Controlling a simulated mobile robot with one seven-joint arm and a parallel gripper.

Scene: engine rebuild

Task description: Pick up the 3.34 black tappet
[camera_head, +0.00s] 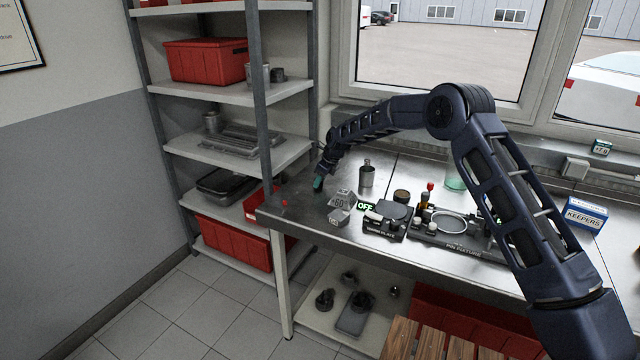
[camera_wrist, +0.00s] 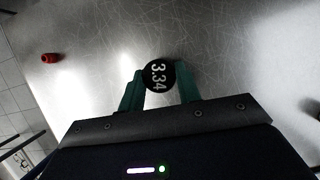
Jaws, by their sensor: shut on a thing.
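The 3.34 black tappet (camera_wrist: 158,76) is a small round black disc with white "3.34" on its top, seen in the wrist view between the fingertips. My gripper (camera_wrist: 160,82) has green fingers and is shut on the tappet, one finger on each side. In the head view my gripper (camera_head: 318,184) is low over the left end of the steel workbench (camera_head: 300,215). The tappet cannot be made out there. Whether it touches the bench or hangs just above it, I cannot tell.
A small red object (camera_head: 284,203) lies near the bench's left corner. A shelf rack (camera_head: 262,130) rises at the left.

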